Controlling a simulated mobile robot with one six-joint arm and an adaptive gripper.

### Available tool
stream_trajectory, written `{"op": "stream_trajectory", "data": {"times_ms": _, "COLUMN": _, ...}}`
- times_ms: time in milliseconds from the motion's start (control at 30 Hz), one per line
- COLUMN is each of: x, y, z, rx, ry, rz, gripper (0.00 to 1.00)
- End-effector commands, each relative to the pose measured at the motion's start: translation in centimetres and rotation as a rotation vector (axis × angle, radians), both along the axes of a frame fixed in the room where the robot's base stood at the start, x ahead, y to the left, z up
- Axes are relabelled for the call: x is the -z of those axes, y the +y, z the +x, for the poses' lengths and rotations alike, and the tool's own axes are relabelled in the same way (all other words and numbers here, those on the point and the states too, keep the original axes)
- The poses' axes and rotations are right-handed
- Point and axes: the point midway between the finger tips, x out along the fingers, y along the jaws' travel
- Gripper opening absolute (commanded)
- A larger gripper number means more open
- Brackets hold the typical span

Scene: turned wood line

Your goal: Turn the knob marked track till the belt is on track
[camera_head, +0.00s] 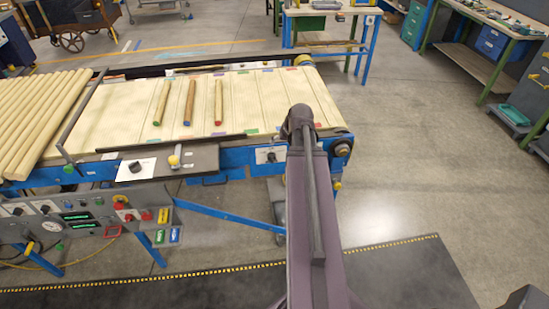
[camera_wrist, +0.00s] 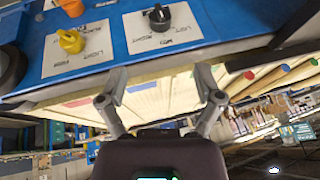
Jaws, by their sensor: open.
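In the wrist view a black knob (camera_wrist: 158,17) sits on a white plate on the blue rail; its labels seem to include MID and RIGHT. A yellow knob (camera_wrist: 70,41) and an orange knob (camera_wrist: 72,5) stand to its left. I cannot read the word track on any plate. My gripper (camera_wrist: 160,86) is open and empty, apart from the knobs, below the black knob in the picture. In the head view a black knob (camera_head: 271,156) shows on the belt frame beside my arm. The cream belt (camera_head: 262,95) carries coloured edge patches. My gripper is hidden there.
Three wooden rods (camera_head: 189,100) with coloured ends lie on the belt. More rods (camera_head: 40,110) fill a rack at left. Another black knob (camera_head: 136,166) and a yellow-balled lever (camera_head: 174,160) stand on the near side. A control panel (camera_head: 75,220) is below. Floor at right is clear.

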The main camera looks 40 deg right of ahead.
Motion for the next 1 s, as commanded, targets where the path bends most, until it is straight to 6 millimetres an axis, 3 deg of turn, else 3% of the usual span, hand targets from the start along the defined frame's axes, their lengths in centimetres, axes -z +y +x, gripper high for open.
{"op": "stream_trajectory", "data": {"times_ms": 567, "x": 0.4, "y": -0.2, "z": 0.1, "rx": 0.003, "ry": -0.002, "rz": 0.000, "gripper": 0.84}}
{"op": "stream_trajectory", "data": {"times_ms": 1000, "x": 3.3, "y": -0.3, "z": 1.3, "rx": 0.004, "ry": -0.001, "rz": 0.000, "gripper": 0.84}}
